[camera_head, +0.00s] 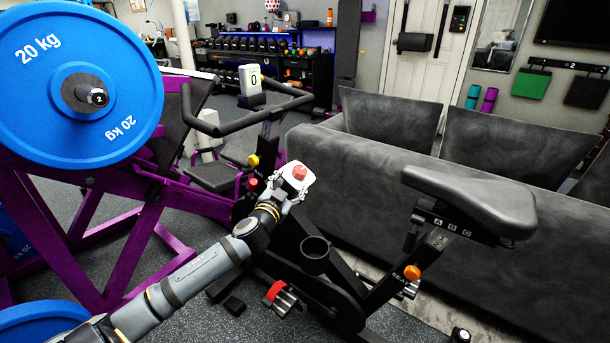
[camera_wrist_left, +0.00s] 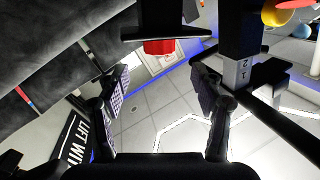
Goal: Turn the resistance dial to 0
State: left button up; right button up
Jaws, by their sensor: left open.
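The exercise bike (camera_head: 330,285) stands in front of me, with black handlebars and a small white display (camera_head: 252,80) that shows a 0. A red knob, which looks like the resistance dial (camera_head: 299,172), shows at the tip of my left gripper (camera_head: 287,184). In the left wrist view a red knob (camera_wrist_left: 160,47) sits under a black part, beyond and between the fingers. My left gripper (camera_wrist_left: 160,95) is open, with its two fingers apart and nothing between their pads. Any marks on the dial are too small to read. My right gripper is not in view.
A yellow knob (camera_head: 253,160) sits on the bike's frame near the gripper. The bike seat (camera_head: 470,202) is at the right, before a dark grey sofa (camera_head: 375,190). A purple weight machine with a blue 20 kg plate (camera_head: 35,105) crowds the left.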

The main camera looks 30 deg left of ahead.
aim_at(300, 171)
pick_arm(q)
jog(key=x, duration=0.8)
jog(key=shift+w+f, duration=0.1)
jog(key=shift+w, duration=0.1)
jog(key=c, duration=1.2)
